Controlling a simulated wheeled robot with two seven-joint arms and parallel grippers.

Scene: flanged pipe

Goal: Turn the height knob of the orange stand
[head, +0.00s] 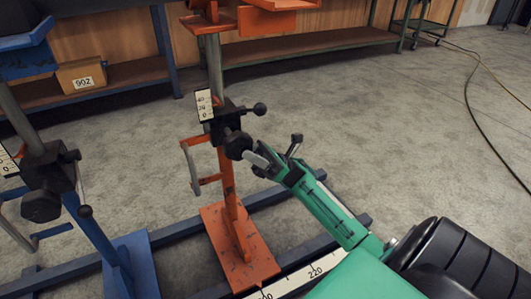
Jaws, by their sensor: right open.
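The orange stand (229,205) stands upright near the middle of the head view, on an orange base plate. Its black clamp block (218,124) sits on the grey post, below a small white scale. The black height knob (238,145) sticks out of the block's lower right side. A thin lever with a black ball (260,109) points right above it. My right gripper (275,153) is at the end of the green arm, open, with its fingertips just right of the knob. I cannot tell whether they touch it. My left gripper is out of view.
A blue stand (129,262) with a similar black clamp and knob (41,204) stands at the left. Blue rails and a white scale strip (302,277) run along the floor. A shelf with a cardboard box (82,77) is behind. The floor at the right is mostly open, with a cable (470,105).

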